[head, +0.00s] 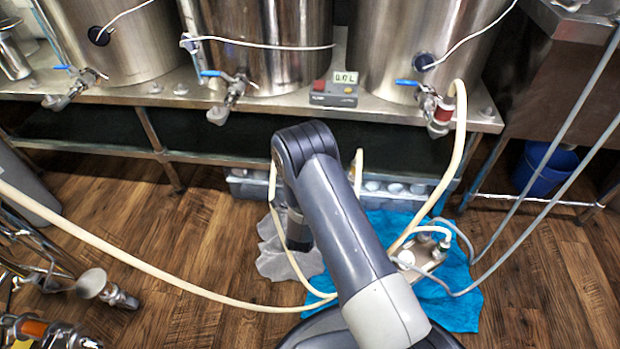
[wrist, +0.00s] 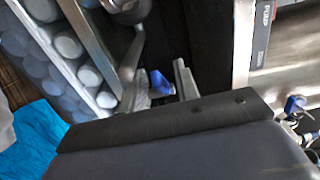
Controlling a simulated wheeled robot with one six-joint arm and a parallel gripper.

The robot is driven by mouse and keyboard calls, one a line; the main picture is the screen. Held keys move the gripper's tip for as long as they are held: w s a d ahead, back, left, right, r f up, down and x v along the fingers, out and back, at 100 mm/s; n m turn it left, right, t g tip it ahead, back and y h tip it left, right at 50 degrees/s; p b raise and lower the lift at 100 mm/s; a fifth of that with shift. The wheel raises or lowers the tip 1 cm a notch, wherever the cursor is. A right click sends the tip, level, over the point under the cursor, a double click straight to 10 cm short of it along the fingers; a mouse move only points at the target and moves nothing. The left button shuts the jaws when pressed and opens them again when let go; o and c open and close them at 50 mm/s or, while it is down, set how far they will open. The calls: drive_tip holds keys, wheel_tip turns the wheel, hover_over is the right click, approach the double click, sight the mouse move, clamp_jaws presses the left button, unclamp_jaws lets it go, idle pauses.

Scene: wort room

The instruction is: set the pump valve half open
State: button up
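In the wrist view my gripper (wrist: 162,82) has its two pale fingers apart, with a small blue lever (wrist: 160,84) showing between them. I cannot tell whether either finger touches it or how far the lever is turned; the body under it is mostly hidden. In the head view my arm hides the gripper and this lever. A grey box (wrist: 262,25) with a label that seems to read PUMP shows at the top right of the wrist view. In the head view a grey control box (head: 335,92) with a red button and a display stands on the bench.
Steel kettles with blue-handled valves (head: 232,85) line the bench (head: 200,97). A crate of round-lidded things (head: 390,190) sits beneath it. Pale hoses (head: 150,265) and grey cables cross the floor.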

drive_tip(key=s+a+p, duration=0.2)
drive_tip(key=s, duration=0.8)
drive_tip(key=shift+s+p, duration=0.35)
drive_tip(key=shift+w, duration=0.15)
drive_tip(key=w+b, duration=0.1)
drive_tip(key=w, duration=0.2)
drive_tip(key=w+d+b, duration=0.1)
drive_tip(key=w, duration=0.2)
drive_tip(key=w+d, duration=0.1)
drive_tip(key=w, duration=0.3)
drive_tip(key=shift+w+b, duration=0.1)
drive_tip(key=shift+b, duration=0.3)
drive_tip(key=shift+w, duration=0.15)
drive_tip(key=shift+y, duration=0.3)
